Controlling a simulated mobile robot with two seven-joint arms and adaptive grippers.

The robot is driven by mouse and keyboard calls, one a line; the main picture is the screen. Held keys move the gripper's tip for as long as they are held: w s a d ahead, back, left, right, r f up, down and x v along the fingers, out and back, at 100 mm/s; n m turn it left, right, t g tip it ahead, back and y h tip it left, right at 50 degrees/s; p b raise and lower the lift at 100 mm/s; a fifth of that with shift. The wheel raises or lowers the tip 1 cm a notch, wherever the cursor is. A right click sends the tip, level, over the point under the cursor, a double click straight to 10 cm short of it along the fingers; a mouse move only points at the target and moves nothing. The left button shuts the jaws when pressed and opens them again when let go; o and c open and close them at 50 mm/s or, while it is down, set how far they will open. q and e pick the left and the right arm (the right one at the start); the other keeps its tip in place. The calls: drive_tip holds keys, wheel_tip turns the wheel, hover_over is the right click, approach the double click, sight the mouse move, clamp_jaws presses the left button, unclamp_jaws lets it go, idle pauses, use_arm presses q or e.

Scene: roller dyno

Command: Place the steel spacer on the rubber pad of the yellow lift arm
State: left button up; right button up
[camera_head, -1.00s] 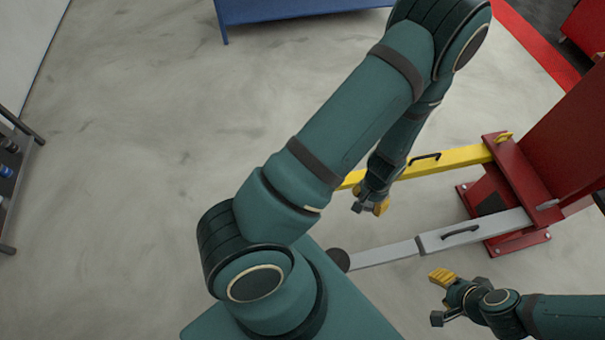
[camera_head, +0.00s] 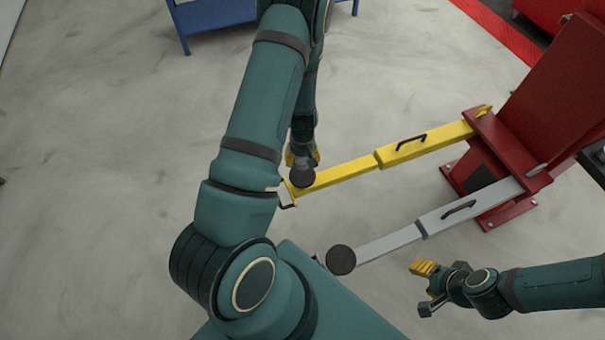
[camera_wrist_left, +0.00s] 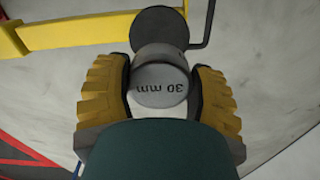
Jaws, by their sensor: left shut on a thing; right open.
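The steel spacer (camera_wrist_left: 160,82), a grey cylinder marked "30 mm", sits between the yellow fingers of my left gripper (camera_wrist_left: 158,98), which is shut on it. In the head view my left gripper (camera_head: 303,157) is at the outer end of the yellow lift arm (camera_head: 345,170). The round dark rubber pad (camera_head: 302,177) shows right beside the gripper. In the left wrist view the pad (camera_wrist_left: 158,27) lies just beyond the spacer, which covers its near edge. I cannot tell whether they touch. My right gripper (camera_head: 426,288) is open and empty, near the grey arm.
A grey lift arm (camera_head: 390,243) with its own dark pad (camera_head: 341,260) lies in front of the yellow one. Both arms join the red lift post (camera_head: 550,90) at right. A blue table (camera_head: 215,15) stands at the back. The floor at left is clear.

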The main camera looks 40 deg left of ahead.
sight(303, 175)
use_arm(q)
wheel_tip(303, 175, down, 7)
drive_tip(key=shift+f+b, duration=0.15)
drive_tip(key=shift+b, duration=0.6)
drive_tip(key=o, duration=0.9)
drive_tip(key=shift+f, duration=0.15)
drive_tip(key=o, duration=0.4)
